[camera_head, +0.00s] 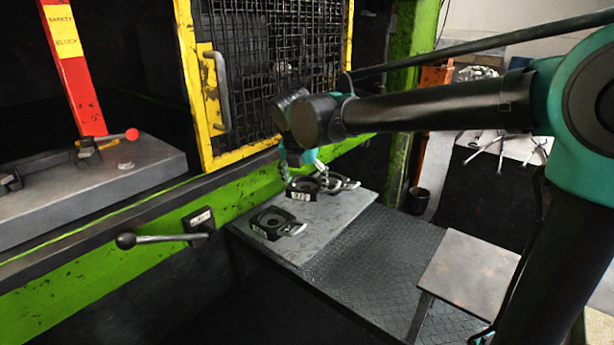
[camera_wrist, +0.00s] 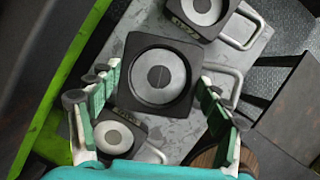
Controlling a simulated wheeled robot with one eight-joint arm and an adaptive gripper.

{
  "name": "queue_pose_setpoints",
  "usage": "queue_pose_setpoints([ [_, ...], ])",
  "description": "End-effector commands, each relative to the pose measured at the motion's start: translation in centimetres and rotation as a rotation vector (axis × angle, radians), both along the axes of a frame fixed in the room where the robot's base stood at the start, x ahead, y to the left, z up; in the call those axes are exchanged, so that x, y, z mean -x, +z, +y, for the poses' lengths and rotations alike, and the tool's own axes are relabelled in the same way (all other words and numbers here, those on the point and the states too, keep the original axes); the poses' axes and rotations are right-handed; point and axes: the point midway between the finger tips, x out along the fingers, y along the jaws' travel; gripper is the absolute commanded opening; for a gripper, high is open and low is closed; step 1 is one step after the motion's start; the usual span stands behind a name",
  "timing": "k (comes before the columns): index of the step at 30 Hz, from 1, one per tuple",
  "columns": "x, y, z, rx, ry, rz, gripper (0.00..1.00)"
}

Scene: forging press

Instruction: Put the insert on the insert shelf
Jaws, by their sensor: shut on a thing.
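My gripper (camera_head: 302,171) is over the far part of a grey shelf plate (camera_head: 318,222) beside the press. In the wrist view its fingers (camera_wrist: 159,78) are closed on opposite sides of a black square insert (camera_wrist: 158,103) with a round grey centre and a handle at the right. Two more inserts lie on the plate in the wrist view, one at the upper right (camera_wrist: 178,22) and one at the lower left (camera_wrist: 115,138). In the head view one insert (camera_head: 258,231) lies near the plate's front. I cannot tell whether the held insert touches the plate.
The yellow-framed mesh guard (camera_head: 203,90) and green press frame (camera_head: 240,185) stand close left of my gripper. A lever (camera_head: 150,239) sticks out at the press front. A dark tread-plate surface (camera_head: 375,260) and a small bare table (camera_head: 465,270) lie to the right.

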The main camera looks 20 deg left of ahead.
Motion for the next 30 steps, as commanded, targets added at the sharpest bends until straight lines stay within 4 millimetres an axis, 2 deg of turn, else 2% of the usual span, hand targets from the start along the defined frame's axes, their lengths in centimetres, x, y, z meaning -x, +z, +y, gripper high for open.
queue_pose_setpoints([
  [5, 0.0, -0.8, 0.0, 0.0, 0.0, -0.001, 0.17],
  [14, -0.1, -3.9, 0.2, 0.0, 0.001, -0.001, 0.17],
  [28, -0.2, -4.4, 0.4, 0.0, 0.0, -0.001, 0.17],
  [29, -0.2, -4.5, 0.4, 0.0, 0.0, 0.0, 0.8],
  [30, -0.2, -4.5, 0.4, 0.0, 0.0, 0.0, 0.84],
])
